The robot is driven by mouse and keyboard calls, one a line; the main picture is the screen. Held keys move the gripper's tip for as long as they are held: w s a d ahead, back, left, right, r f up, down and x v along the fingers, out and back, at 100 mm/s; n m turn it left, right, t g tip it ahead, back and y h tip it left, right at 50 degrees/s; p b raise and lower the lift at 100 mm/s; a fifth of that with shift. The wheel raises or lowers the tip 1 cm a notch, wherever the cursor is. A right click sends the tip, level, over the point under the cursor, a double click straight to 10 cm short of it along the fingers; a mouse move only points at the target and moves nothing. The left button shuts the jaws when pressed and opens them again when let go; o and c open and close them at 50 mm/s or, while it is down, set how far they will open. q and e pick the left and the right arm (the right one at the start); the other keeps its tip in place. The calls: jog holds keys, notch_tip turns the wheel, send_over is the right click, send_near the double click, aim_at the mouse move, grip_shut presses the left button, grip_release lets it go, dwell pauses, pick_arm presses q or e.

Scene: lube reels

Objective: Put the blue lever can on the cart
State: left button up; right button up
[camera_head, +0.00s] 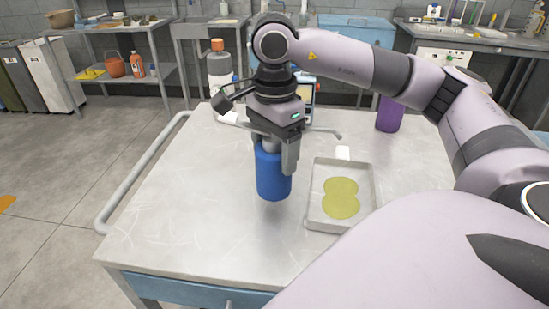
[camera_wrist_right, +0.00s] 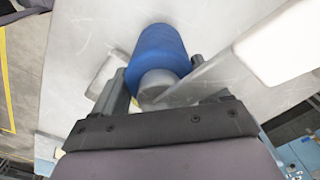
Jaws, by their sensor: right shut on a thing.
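The blue lever can (camera_head: 272,176) is upright over the top of the cart (camera_head: 185,215), left of the shallow tray. My right gripper (camera_head: 276,146) reaches down from above and is shut on the can's upper part. In the right wrist view the can (camera_wrist_right: 158,50) shows its blue body and grey top between the fingers of my right gripper (camera_wrist_right: 155,92). I cannot tell for sure whether the can's bottom touches the cart top. My left gripper is not in view.
A shallow tray (camera_head: 368,210) with a yellow-green puddle is right of the can. A purple container (camera_head: 389,113) stands behind it. A bottle with an orange cap (camera_head: 219,65) stands at the back. The cart's left and front top is clear; a rail handle (camera_head: 118,190) runs along its left side.

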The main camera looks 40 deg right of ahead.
jog(key=shift+f, duration=1.75)
jog(key=shift+f, duration=0.15)
jog(key=o, duration=1.5)
jog(key=shift+c, duration=0.2)
notch_tip(320, 180, up, 12)
jog(key=shift+r+p, duration=0.2)
jog(key=shift+p, duration=0.4)
